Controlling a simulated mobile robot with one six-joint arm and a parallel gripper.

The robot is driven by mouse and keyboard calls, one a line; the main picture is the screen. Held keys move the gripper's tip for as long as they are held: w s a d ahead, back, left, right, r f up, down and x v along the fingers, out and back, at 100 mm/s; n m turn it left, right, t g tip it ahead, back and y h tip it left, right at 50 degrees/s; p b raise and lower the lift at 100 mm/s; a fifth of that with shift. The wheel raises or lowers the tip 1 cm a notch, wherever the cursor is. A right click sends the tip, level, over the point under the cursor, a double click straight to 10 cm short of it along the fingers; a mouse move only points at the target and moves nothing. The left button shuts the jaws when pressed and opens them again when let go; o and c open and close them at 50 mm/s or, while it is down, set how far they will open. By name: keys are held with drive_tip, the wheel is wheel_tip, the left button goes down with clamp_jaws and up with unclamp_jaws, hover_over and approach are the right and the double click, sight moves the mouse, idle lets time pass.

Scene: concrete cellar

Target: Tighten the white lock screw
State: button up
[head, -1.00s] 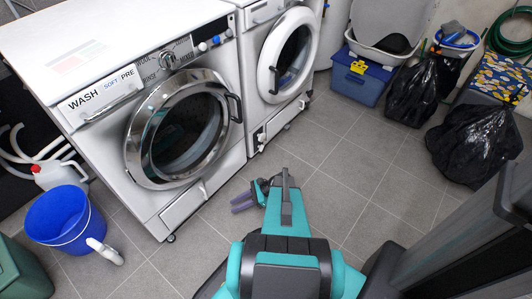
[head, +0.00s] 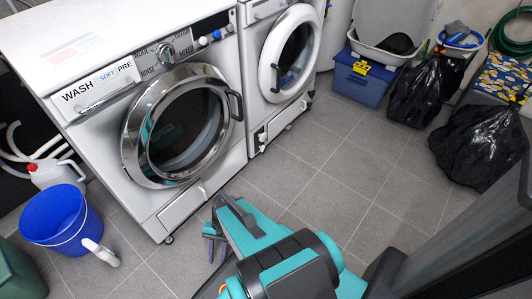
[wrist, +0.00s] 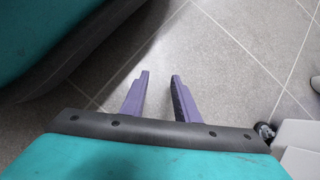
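I cannot make out the white lock screw for certain in either view. The right-hand machine (head: 254,70) has a small dark opening (head: 261,135) low on its front, with something pale at it, too small to tell. My gripper (head: 214,247) is low over the floor in front of the left-hand washing machine (head: 150,198), partly hidden by my own arm. In the wrist view its two purple fingers (wrist: 160,74) stand apart with only floor tiles between them. It is open and empty, well away from the right-hand machine's opening.
A blue bucket (head: 54,217) and a white jug (head: 54,174) stand at the left. A machine's black foot (wrist: 265,131) shows at the wrist view's right. Black bags (head: 484,143) and a blue box (head: 360,80) stand at the right. The middle floor (head: 325,175) is clear.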

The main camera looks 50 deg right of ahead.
drive_tip(key=s+a+n+h, duration=0.1)
drive_tip(key=n, duration=0.1)
drive_tip(key=s+a+n+g+h+b, duration=0.1)
drive_tip(key=s+n+h, duration=0.1)
drive_tip(key=n, duration=0.1)
drive_tip(key=s+a+n+g+h, duration=0.1)
drive_tip(key=s+n, duration=0.1)
drive_tip(key=n, duration=0.1)
drive_tip(key=shift+s+a+b, duration=0.1)
drive_tip(key=shift+a+b, duration=0.3)
drive_tip(key=shift+s+a+r+n+h, duration=0.15)
drive_tip(key=shift+s+n+h, duration=0.3)
drive_tip(key=shift+n+h, duration=0.5)
drive_tip(key=shift+s+n+h+b, duration=0.2)
drive_tip(key=shift+n+h+b, duration=0.15)
drive_tip(key=shift+n, duration=0.4)
